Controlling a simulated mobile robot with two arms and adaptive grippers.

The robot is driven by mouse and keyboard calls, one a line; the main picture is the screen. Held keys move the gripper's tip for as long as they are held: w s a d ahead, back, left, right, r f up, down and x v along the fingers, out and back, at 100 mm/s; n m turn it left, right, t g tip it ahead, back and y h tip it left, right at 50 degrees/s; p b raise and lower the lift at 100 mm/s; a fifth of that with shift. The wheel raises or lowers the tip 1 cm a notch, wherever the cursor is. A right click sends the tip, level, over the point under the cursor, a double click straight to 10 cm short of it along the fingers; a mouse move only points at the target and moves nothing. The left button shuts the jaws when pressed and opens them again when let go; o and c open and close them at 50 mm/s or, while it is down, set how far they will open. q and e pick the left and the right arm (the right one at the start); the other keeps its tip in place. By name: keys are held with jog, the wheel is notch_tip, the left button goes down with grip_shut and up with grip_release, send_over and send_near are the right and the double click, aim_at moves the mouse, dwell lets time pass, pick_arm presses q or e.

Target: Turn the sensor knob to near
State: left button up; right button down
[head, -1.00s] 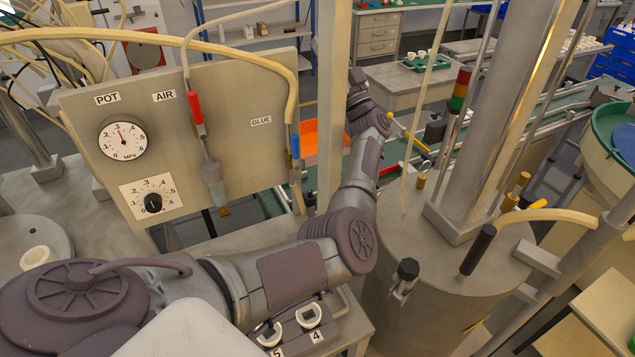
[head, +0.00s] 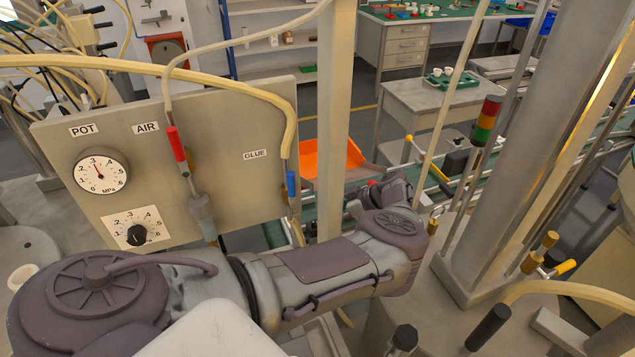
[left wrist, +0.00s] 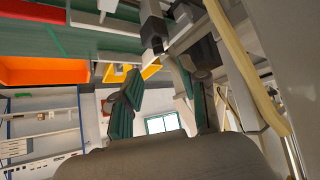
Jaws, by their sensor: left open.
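I cannot make out a sensor knob marked near in either view. My left arm reaches across the head view toward the conveyor, and its far end is mostly hidden behind its own joint. In the left wrist view my left gripper (left wrist: 153,70) is open, with its two green-padded fingers apart and nothing between them. A dark block on a grey post (left wrist: 153,30) shows just beyond the fingertips; I cannot tell whether it is the sensor. A black box (head: 456,163) stands by the conveyor in the head view. My right gripper is not in view.
A panel (head: 235,110) with a POT gauge (head: 101,170) and a black dial knob (head: 137,235) stands at the left. A signal tower (head: 486,122) and thick column (head: 545,130) stand at the right.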

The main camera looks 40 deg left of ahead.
aim_at(315, 221)
pick_arm(q)
jog(key=x, duration=0.7)
jog(key=shift+a+f, duration=0.35)
jog(key=shift+a, duration=0.05)
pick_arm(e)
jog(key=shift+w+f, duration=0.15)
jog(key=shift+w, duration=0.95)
pick_arm(q)
jog(key=shift+c, duration=0.3)
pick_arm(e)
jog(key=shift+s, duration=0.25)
pick_arm(q)
grip_shut()
jog(key=shift+b, duration=0.35)
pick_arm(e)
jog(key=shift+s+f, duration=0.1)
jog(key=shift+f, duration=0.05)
